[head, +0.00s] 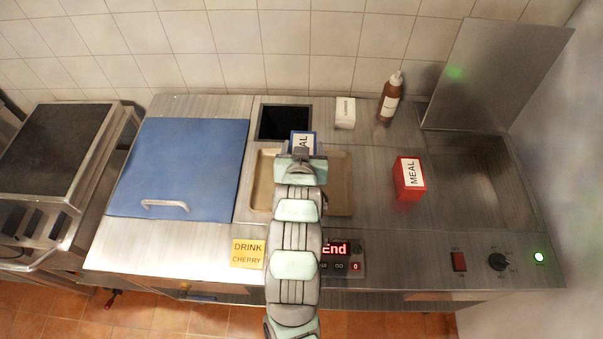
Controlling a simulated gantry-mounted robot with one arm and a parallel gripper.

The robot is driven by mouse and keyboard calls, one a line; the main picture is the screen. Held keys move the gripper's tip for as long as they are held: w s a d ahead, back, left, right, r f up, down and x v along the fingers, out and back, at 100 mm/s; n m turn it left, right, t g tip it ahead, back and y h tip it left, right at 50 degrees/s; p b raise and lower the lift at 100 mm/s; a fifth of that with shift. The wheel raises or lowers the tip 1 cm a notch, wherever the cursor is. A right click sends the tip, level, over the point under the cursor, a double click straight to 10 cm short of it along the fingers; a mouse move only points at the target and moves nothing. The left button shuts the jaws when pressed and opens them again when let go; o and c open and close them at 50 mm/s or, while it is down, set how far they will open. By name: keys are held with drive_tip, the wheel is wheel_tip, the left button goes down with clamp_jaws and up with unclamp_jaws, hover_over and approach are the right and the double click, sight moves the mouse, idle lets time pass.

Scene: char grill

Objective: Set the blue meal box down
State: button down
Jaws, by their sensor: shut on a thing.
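The blue meal box (303,136) shows just beyond the end of my arm in the head view, with part of its white label visible. My gripper (301,154) is shut on it. My wrist hides the lower part of the box. The box appears over the back edge of a beige tray (262,182); I cannot tell whether it touches anything beneath. My arm covers the middle of the tray.
A red meal box (409,178) stands to the right on the steel counter. A white carton (345,113) and a brown bottle (389,98) stand behind. A yellow drink card (247,253) is front left. Counter between tray and red box is clear.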

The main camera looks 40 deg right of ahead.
wheel_tip(320, 180, down, 10)
drive_tip(key=shift+r+p, duration=0.15)
drive_tip(key=shift+p, duration=0.6)
drive_tip(key=shift+c, duration=1.9)
unclamp_jaws()
drive_tip(key=shift+r+p, duration=0.3)
drive_tip(key=shift+p, duration=0.05)
drive_tip(key=shift+s+a+b, duration=0.15)
drive_tip(key=shift+a+b, duration=0.15)
drive_tip(key=p+v, duration=0.4)
drive_tip(key=v, duration=0.7)
drive_tip(key=shift+s+a, duration=0.1)
drive_tip(key=shift+a, duration=0.05)
